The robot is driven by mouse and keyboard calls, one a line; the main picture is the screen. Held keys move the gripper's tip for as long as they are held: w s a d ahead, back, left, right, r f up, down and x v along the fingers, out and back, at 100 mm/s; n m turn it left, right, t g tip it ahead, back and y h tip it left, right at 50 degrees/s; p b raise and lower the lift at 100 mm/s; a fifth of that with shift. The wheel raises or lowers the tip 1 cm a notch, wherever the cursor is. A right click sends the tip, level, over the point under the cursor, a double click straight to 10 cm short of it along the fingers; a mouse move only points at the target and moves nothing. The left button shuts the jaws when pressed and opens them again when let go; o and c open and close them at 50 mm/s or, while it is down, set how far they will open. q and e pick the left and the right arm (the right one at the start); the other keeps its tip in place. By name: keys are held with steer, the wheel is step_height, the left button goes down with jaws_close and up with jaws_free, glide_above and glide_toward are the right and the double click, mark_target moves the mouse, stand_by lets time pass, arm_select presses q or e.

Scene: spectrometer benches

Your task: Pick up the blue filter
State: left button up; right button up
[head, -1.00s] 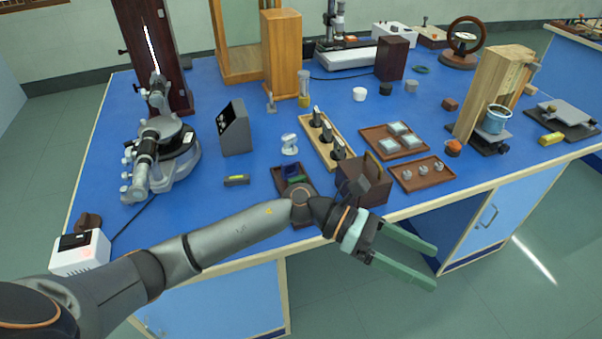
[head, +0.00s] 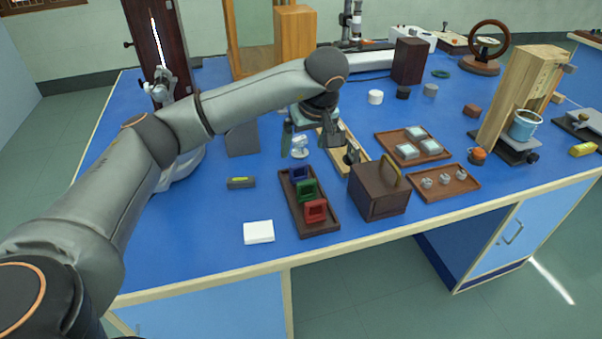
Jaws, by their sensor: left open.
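The blue filter (head: 299,174) is a small square frame standing at the back end of a narrow brown tray (head: 323,229). A green filter (head: 307,190) and a red filter (head: 316,210) stand in front of it in the same tray. My left gripper (head: 306,146) points down with its jaws apart, above and behind the blue filter in the picture. It does not appear to touch the filter. A small white object (head: 299,152) shows between the fingers, apparently on the bench behind. My right gripper is out of view.
A brown box with a handle (head: 378,195) stands right of the filter tray. A white block (head: 259,232) and a small dark yellow-marked object (head: 241,183) lie to its left. A wooden rack (head: 350,166) stands behind. Blue bench top is clear around the white block.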

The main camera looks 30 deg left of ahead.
mark_target(299, 164)
arm_select(q)
steer(key=x, duration=0.9)
steer(key=shift+f, duration=0.35)
steer(key=c, duration=1.4)
steer(key=shift+r, duration=0.15)
steer(key=shift+c, duration=0.2)
